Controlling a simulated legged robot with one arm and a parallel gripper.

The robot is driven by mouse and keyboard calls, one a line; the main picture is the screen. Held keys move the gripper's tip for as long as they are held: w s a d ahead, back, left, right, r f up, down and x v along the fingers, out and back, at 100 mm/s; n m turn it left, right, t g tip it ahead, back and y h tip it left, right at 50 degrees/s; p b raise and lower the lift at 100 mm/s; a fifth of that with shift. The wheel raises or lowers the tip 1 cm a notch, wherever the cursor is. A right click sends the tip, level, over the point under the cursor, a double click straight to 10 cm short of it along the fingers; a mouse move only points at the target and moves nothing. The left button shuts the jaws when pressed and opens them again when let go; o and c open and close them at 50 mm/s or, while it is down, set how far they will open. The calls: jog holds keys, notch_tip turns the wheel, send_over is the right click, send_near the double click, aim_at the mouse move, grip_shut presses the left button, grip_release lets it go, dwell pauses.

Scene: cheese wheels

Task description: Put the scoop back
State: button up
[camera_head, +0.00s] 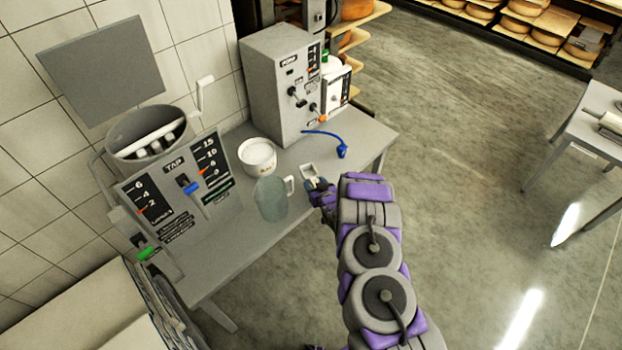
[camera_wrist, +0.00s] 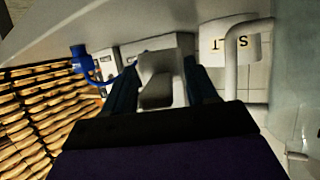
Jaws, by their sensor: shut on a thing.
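The scoop (camera_head: 308,170) is small and pale, with a squarish bowl, near the front edge of the grey table (camera_head: 362,143). My gripper (camera_head: 319,185) is shut on its handle end. In the wrist view the pale grey scoop (camera_wrist: 160,80) shows between the two dark fingers of my gripper (camera_wrist: 163,95). Whether the scoop touches the table top is unclear. A white tub (camera_head: 258,155) with pale contents stands behind and to the left of the scoop; its label shows in the wrist view (camera_wrist: 240,48).
A translucent jug (camera_head: 271,198) with a handle stands just left of my gripper. A blue piece with a thin curved blue line (camera_head: 342,150) lies behind right. Grey machines (camera_head: 278,85) and (camera_head: 165,190) stand at the back and left. Open floor lies right.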

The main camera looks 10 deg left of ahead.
aim_at(309, 168)
jog(key=w+a, duration=0.1)
jog(key=w, duration=0.1)
jog(key=w+b, duration=0.1)
jog(key=w, duration=0.1)
jog(key=w+a+f, duration=0.1)
jog(key=w, duration=0.2)
jog(key=shift+a+b, duration=0.3)
jog(key=shift+f+b, duration=0.65)
jog(key=shift+f, duration=1.1)
jog(key=o, duration=1.2)
jog(key=shift+r, duration=0.1)
jog(key=shift+o, duration=0.2)
jog(key=shift+p+v, duration=1.65)
jog(key=shift+v, duration=4.4)
